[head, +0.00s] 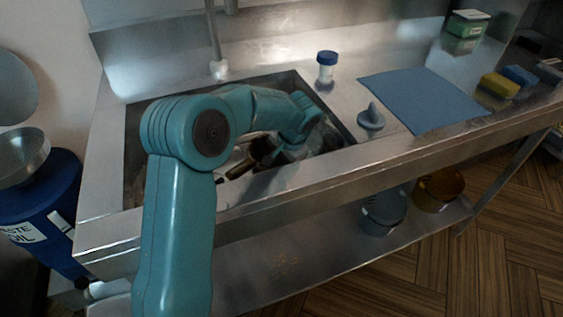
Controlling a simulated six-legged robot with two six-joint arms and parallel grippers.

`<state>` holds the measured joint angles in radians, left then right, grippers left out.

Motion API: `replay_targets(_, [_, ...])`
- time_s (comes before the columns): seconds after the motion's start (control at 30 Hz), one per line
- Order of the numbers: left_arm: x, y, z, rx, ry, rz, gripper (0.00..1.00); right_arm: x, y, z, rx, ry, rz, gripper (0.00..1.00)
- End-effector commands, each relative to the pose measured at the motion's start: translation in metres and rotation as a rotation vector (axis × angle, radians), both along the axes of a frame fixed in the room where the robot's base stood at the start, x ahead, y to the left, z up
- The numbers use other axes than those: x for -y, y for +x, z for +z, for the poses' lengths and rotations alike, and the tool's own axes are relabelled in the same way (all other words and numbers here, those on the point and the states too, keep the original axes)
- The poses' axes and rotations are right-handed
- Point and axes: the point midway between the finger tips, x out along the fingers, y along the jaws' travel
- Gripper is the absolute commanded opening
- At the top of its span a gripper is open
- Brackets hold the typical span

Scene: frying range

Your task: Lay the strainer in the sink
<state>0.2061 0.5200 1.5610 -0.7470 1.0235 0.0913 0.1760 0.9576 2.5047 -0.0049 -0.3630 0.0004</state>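The sink (118,150) is a rectangular steel basin set in the counter. My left arm comes in from the lower left and bends over the sink's front edge. Its gripper (262,155) is low in the basin, mostly hidden by the arm and shadow, so its finger opening is unclear. A dark brownish piece and some pale shapes show beside the gripper; I cannot tell whether they belong to the strainer. A metal bowl-shaped thing (24,158), possibly a funnel or a strainer, sits on the blue drum at the far left. My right gripper is not in view.
A faucet (219,66) stands behind the sink. A blue-capped jar (326,70), a grey knobbed piece (371,120) and a blue mat (422,98) lie to its right. Sponges (499,86) are farther right. The blue waste-oil drum (40,205) stands left. Pots (383,212) sit on the lower shelf.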

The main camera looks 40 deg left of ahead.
Motion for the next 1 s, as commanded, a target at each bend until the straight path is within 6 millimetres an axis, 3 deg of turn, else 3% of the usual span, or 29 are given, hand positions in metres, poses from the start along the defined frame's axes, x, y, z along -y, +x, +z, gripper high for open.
replay_targets(0.3, [0.002,0.000,0.009,0.003,0.000,0.000,0.33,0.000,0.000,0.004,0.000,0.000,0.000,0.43])
replay_targets(0.7, [0.026,-0.002,0.092,0.004,0.001,-0.001,0.33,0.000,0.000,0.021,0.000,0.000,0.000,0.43])
replay_targets(0.83, [0.032,-0.003,0.109,0.002,0.000,-0.001,0.33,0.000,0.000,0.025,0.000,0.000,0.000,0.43])
replay_targets(1.0, [0.035,-0.003,0.117,0.000,-0.001,0.000,0.33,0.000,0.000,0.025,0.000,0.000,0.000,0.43])
